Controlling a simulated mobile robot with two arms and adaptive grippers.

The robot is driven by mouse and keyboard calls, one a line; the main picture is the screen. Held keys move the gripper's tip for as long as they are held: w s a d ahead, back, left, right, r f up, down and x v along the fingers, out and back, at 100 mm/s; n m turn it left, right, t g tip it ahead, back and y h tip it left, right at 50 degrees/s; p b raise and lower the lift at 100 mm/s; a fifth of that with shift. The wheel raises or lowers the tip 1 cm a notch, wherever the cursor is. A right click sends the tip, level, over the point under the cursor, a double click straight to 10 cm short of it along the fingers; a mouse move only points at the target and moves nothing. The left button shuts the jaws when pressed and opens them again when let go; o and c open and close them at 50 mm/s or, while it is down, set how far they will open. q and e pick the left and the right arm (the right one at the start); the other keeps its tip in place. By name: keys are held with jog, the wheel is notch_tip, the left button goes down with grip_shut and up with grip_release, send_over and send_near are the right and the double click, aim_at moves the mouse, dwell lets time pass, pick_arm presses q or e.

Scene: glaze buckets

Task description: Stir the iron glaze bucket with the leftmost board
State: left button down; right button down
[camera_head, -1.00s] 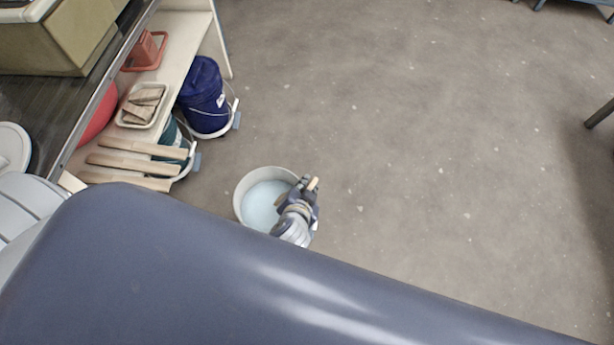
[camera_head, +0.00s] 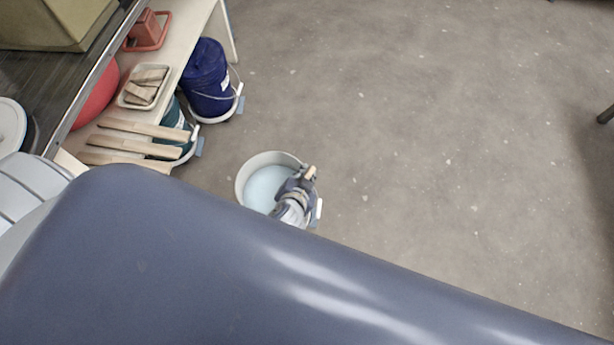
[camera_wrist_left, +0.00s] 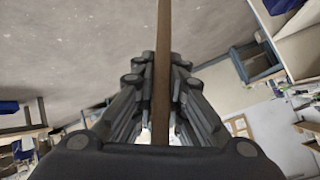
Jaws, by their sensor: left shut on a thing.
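An open bucket (camera_head: 250,188) with pale blue liquid stands on the floor. I cannot tell from its look whether it is the iron glaze bucket. My left gripper (camera_head: 303,180) is at the bucket's right rim, shut on a wooden board (camera_head: 311,171) whose end shows above the fingers. In the left wrist view the board (camera_wrist_left: 162,60) runs upright between the fingers (camera_wrist_left: 158,90). The board's lower end is hidden. Several other boards (camera_head: 135,145) lie side by side on the shelf at the left. My right gripper is not in view.
A dark blue bucket (camera_head: 207,80) and a teal bucket (camera_head: 175,125) stand by the shelf (camera_head: 185,50). A tray (camera_head: 130,102) of wood pieces and a red bowl (camera_head: 97,98) are on the shelf.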

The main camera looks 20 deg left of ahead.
pick_arm(q)
jog(key=shift+w+a+f+b, duration=0.5)
jog(key=shift+a+f+b, duration=0.7)
jog(key=shift+f+b, duration=1.45)
jog(key=shift+w+a+f+b, duration=0.45)
jog(key=shift+a+f+b, duration=1.1)
jog(key=shift+f, duration=1.9)
jog(key=shift+w+a+f+b, duration=0.5)
jog(key=shift+a+f+b, duration=0.4)
jog(key=shift+f+b, duration=1.9)
jog(key=shift+f+p, duration=0.25)
jog(key=shift+p, duration=0.05)
